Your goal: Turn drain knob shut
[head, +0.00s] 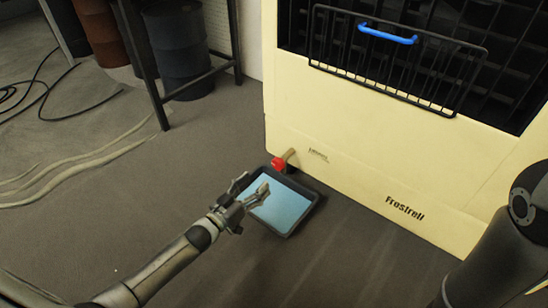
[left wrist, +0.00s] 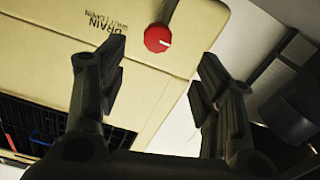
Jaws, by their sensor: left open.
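The red drain knob (head: 279,163) sits low on the front of the cream cabinet (head: 350,150), near its left corner, beside a short tan pipe. In the left wrist view the knob (left wrist: 158,38) is round with a white mark, and "DRAIN" lettering shows to its left. My left gripper (head: 252,190) is open and empty, in front of the knob and above the tray. In the left wrist view its two fingers (left wrist: 158,88) stand apart, and the knob appears between and beyond them, not touched. My right gripper is out of the head view.
A dark-rimmed tray (head: 305,216) holding pale blue liquid lies on the floor under the knob. A black wire basket (head: 400,60) with a blue handle hangs on the cabinet front. A metal stand (head: 205,78) and drums are at the back left. Floor to the left is mostly open.

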